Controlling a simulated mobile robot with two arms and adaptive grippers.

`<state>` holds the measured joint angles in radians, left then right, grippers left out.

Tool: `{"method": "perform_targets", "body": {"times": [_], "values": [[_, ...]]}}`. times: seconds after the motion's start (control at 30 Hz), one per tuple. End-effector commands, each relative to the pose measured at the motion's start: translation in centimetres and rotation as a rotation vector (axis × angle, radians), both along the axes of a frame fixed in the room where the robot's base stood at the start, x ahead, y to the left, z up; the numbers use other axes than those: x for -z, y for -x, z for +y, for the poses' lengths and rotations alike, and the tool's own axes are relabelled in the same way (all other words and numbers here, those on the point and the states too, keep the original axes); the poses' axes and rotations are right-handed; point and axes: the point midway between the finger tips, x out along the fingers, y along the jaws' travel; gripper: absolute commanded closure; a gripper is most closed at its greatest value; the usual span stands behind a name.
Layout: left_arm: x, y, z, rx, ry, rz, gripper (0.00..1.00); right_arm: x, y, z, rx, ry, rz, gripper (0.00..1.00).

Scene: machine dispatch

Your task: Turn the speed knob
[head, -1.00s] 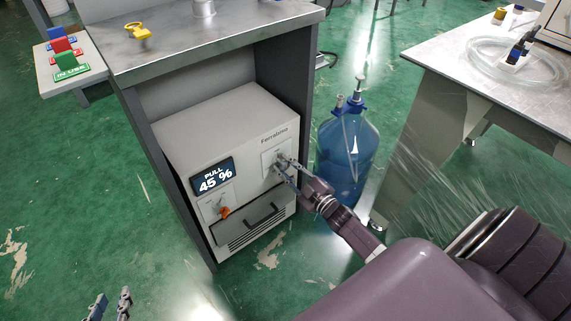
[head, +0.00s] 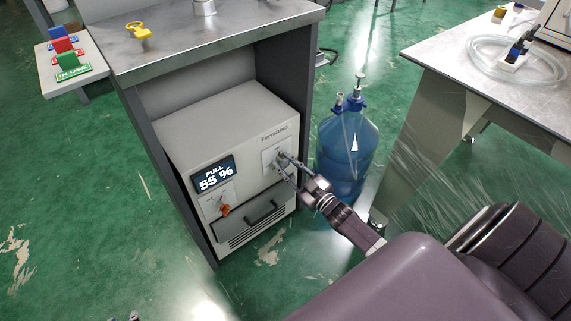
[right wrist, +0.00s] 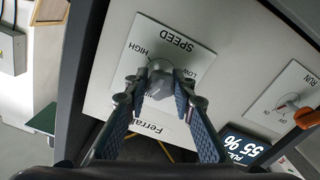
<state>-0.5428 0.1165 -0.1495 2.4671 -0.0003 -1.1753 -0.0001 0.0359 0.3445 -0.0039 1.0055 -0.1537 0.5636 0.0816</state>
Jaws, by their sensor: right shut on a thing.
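The speed knob (right wrist: 158,82) is grey and sits on a white plate marked SPEED, LOW and HIGH in the right wrist view. It is on the front of the white machine (head: 215,125), under the bench. My right gripper (head: 283,166) is at the knob, and its fingers are shut on it from both sides; it also shows in the right wrist view (right wrist: 160,92). In the head view the fingers largely hide the knob. The display (head: 214,175) reads PULL 55 %. My left gripper (head: 134,316) barely shows at the bottom edge, and its jaws cannot be made out.
An orange run switch (head: 224,210) is below the display, left of a drawer handle (head: 262,213). A blue bottle (head: 347,150) stands close to the right of the bench (head: 225,38). Another table (head: 450,62) is at the right. The green floor in front is clear.

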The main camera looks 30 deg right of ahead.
Motion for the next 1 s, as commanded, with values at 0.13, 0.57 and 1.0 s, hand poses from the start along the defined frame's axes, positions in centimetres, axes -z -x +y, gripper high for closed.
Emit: {"method": "perform_targets", "body": {"times": [0.13, 0.57, 1.0], "values": [[0.0, 0.0, 0.0, 0.000, 0.000, 0.000, 0.74, 0.1, 0.0, -0.2, 0.003, 0.001, 0.002, 0.71], [0.0, 0.0, 0.0, 0.000, 0.000, 0.000, 0.74, 0.1, 0.2, 0.0, 0.000, 0.001, 0.001, 0.58], [0.0, 0.0, 0.0, 0.000, 0.000, -0.001, 0.74, 0.2, 7.1, -0.6, 0.001, 0.000, 0.004, 0.58]]}}
